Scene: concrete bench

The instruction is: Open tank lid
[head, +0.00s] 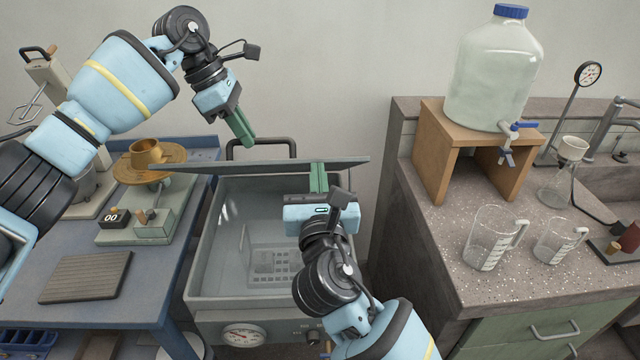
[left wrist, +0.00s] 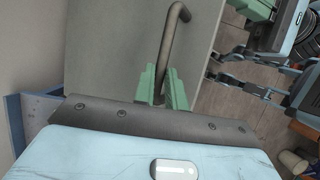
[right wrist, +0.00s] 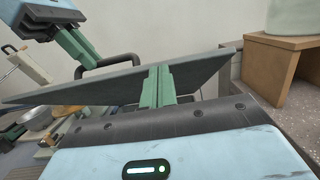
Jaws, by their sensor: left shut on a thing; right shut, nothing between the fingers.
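The grey tank (head: 207,262) stands between the two benches, and its inside shows. Its flat grey lid (head: 345,163) is raised and tilted above the opening, seen nearly edge-on. The lid's dark bar handle (head: 285,143) is on its far side. My left gripper (head: 246,140) is shut on this handle; the left wrist view shows the bar (left wrist: 172,45) running down between the green fingers. My right gripper (head: 319,168) is shut and empty at the lid's near edge. In the right wrist view its fingers (right wrist: 161,72) overlap the lid (right wrist: 75,90); I cannot tell whether they touch it.
The left blue bench (head: 140,290) holds a grey ribbed pad (head: 88,277) and a brass-topped device (head: 147,158). The right bench (head: 450,265) holds a large bottle (head: 492,75) on a wooden stand (head: 432,165) and measuring jugs (head: 488,240). A dial (head: 243,335) is on the tank's front.

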